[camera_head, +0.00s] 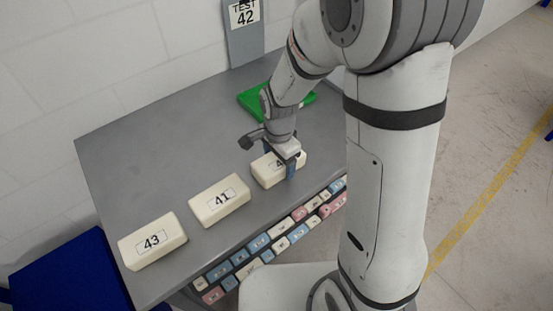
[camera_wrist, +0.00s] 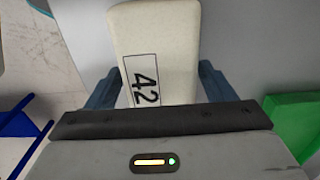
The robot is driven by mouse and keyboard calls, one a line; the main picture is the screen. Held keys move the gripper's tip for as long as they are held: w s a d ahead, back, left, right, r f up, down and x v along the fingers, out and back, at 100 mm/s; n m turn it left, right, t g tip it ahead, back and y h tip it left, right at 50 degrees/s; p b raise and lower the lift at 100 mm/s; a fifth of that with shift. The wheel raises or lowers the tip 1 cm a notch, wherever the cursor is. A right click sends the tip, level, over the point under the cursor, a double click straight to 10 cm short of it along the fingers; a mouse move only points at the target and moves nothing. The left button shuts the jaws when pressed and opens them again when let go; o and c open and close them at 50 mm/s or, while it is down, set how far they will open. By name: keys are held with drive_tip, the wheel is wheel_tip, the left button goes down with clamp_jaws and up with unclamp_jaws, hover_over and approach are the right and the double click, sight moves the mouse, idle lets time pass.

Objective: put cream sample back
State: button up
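The cream block labelled 42 (camera_head: 267,171) is at the right end of a row of cream blocks on the grey table. It looks level with the table top, though its underside is hidden. My gripper (camera_head: 283,164) reaches down over it, one blue finger in front of its near side. In the wrist view the block (camera_wrist: 163,45) lies between my two blue fingers (camera_wrist: 160,85), which appear close against both sides. Part of its label is hidden in the head view.
Blocks 41 (camera_head: 220,200) and 43 (camera_head: 152,241) lie to the left. A green plate (camera_head: 254,100) is behind my gripper, before an upright marked TEST 42 (camera_head: 244,14). Several coloured small blocks (camera_head: 257,244) line a lower shelf in front. The table's back left (camera_head: 150,140) is clear.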

drive_tip(key=shift+o, duration=0.6)
drive_tip(key=shift+r, duration=0.1)
drive_tip(key=shift+r+p, duration=0.2)
drive_tip(key=shift+p, duration=0.1)
wheel_tip(320, 180, up, 12)
drive_tip(key=s+d+r+n+t, duration=0.3)
drive_tip(key=s+d+r+n, duration=0.2)
drive_tip(key=s+d+n, duration=0.6)
drive_tip(key=shift+s+d+r+b, duration=0.2)
drive_tip(key=shift+s+d+b, duration=0.15)
drive_tip(key=shift+s, duration=0.4)
drive_tip(key=shift+w, duration=0.1)
